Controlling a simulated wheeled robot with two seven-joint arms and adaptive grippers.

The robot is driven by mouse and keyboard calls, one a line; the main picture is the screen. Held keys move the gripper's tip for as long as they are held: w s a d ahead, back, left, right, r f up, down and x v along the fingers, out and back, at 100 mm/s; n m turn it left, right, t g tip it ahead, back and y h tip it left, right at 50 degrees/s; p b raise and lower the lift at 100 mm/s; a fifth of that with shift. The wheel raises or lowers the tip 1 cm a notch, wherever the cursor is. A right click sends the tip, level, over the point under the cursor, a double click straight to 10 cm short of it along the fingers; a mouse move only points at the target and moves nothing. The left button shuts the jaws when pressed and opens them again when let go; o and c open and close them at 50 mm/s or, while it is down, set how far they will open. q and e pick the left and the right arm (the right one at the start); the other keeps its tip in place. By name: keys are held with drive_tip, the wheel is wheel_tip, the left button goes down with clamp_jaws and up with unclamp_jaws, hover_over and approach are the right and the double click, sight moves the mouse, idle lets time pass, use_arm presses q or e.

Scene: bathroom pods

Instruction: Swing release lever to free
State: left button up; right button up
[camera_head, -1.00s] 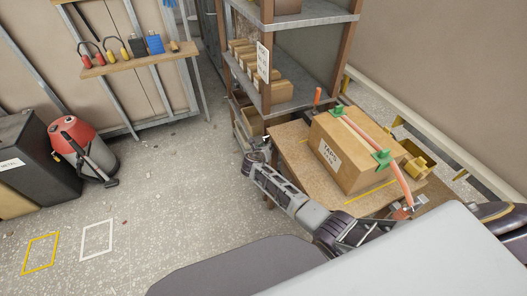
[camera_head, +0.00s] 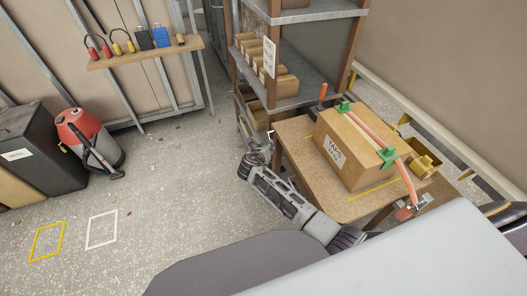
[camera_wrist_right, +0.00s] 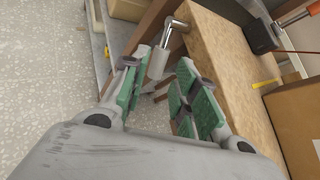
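A bent silver lever (camera_wrist_right: 158,62) with a cylindrical grip sits by the near table corner in the right wrist view. Its pale bar (camera_head: 270,137) shows only small in the head view. My right gripper (camera_wrist_right: 157,76) is open, with green pads on either side of the grip; I cannot tell whether they touch it. In the head view the right gripper (camera_head: 254,160) is low beside the table corner. A cardboard box (camera_head: 355,149) stands on the table (camera_head: 308,178). An orange strap (camera_head: 368,132) with green corner pieces crosses it, ending near a metal fitting (camera_head: 409,208). My left gripper is not in view.
An orange-handled item (camera_head: 322,94) is at the table's back edge. A red vacuum (camera_head: 80,130) and dark cabinet (camera_head: 38,155) stand at left. The floor between is mostly clear.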

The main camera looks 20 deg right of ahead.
drive_tip(key=shift+v, duration=2.3)
